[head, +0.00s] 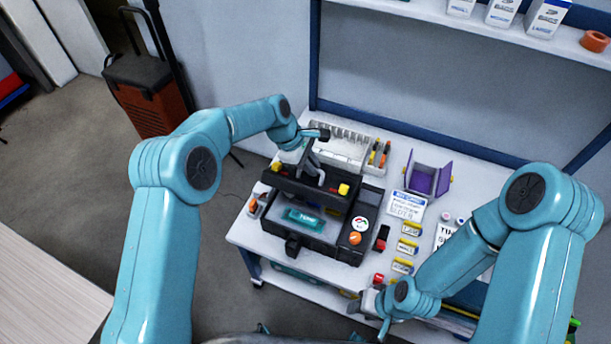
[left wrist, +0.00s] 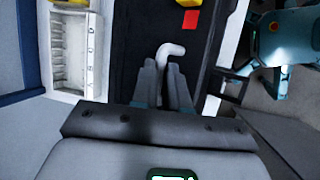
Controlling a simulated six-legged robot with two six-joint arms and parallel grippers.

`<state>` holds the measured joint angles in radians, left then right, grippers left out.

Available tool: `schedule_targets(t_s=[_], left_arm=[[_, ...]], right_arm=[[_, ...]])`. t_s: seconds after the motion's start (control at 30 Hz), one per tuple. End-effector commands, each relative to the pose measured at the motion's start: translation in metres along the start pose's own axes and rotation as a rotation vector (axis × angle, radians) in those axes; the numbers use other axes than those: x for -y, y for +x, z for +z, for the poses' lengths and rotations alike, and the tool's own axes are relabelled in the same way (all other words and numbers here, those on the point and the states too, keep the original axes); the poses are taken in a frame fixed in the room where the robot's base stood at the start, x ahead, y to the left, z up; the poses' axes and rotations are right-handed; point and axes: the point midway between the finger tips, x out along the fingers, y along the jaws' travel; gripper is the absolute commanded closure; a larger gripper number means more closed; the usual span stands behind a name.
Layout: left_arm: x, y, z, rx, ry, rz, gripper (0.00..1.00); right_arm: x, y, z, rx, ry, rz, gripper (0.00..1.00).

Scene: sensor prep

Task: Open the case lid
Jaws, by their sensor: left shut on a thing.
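The dark case (head: 328,248) sits on the white workbench. Its black lid (head: 300,188) is raised above the back part of the case, tilted, with yellow pieces at both ends. A teal sensor labelled TEMP (head: 305,217) shows inside. My left gripper (head: 312,168) is above the lid, shut on its light grey handle. In the left wrist view, the fingers close around the bent handle (left wrist: 171,49), with the dark lid (left wrist: 205,58) behind. My right gripper (head: 362,302) is near the bench's front edge, apart from the case; its finger opening is unclear.
A white slotted rack (head: 342,147) stands behind the case. An open purple box (head: 430,180) and several yellow labelled blocks (head: 408,247) lie to the right. An orange knob (head: 355,239) and a red-topped item (head: 382,238) are close to the case. A shelf (head: 470,20) overhangs the back.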

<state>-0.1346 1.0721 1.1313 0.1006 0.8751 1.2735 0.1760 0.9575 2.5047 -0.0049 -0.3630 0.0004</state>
Motion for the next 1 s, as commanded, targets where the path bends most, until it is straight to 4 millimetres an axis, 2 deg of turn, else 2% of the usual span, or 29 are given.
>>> schedule_targets(t_s=[0.23,0.67,0.7,0.77,1.0], left_arm=[[-0.0122,0.0025,-0.0009,-0.002,-0.004,-0.001,1.0],[-0.0128,0.0034,-0.0018,-0.002,-0.006,-0.005,1.0],[-0.0127,0.0035,-0.0018,-0.002,-0.006,-0.005,0.8],[-0.0124,0.0035,-0.0015,-0.001,-0.006,-0.006,0.61],[-0.0134,0.0001,0.0,-0.001,-0.003,-0.003,0.61]], right_arm=[[0.001,-0.0028,0.0001,0.0,0.0,0.0,0.57],[0.001,-0.0027,0.0001,0.0,0.0,0.0,0.57],[0.0009,-0.0027,0.0001,0.0,0.0,0.0,0.57],[0.001,-0.0027,0.0001,0.0,0.0,0.0,0.57],[0.0012,-0.0033,0.0,0.0,0.0,0.0,0.57]])
